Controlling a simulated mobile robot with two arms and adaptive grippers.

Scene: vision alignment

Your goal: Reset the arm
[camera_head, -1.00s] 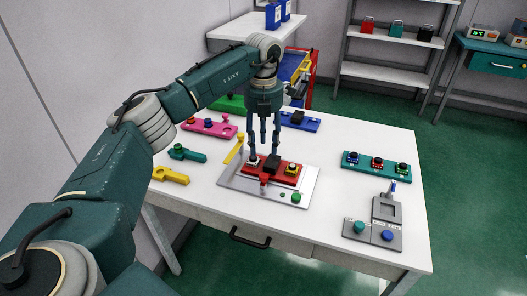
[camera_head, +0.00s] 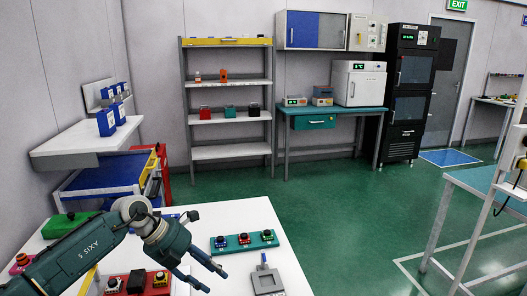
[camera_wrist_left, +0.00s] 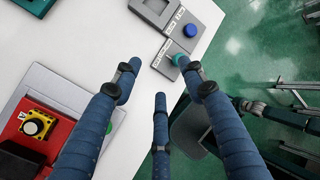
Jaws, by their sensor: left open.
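My left gripper (camera_head: 214,279) comes in from the lower left in the head view, over the white table (camera_head: 262,215). Its blue fingers are spread, with nothing between them. The red block (camera_head: 136,286) with black and yellow parts lies to the left of the gripper. It also shows at the left of the wrist view (camera_wrist_left: 58,118), partly hidden behind a finger.
A teal panel with several buttons (camera_head: 228,248) and a grey fixture (camera_head: 267,284) lie on the table's right side. A green object (camera_head: 66,224) sits at the back left. Shelves (camera_head: 228,82) and a teal bench (camera_head: 334,110) stand farther back. Green floor is open right of the table.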

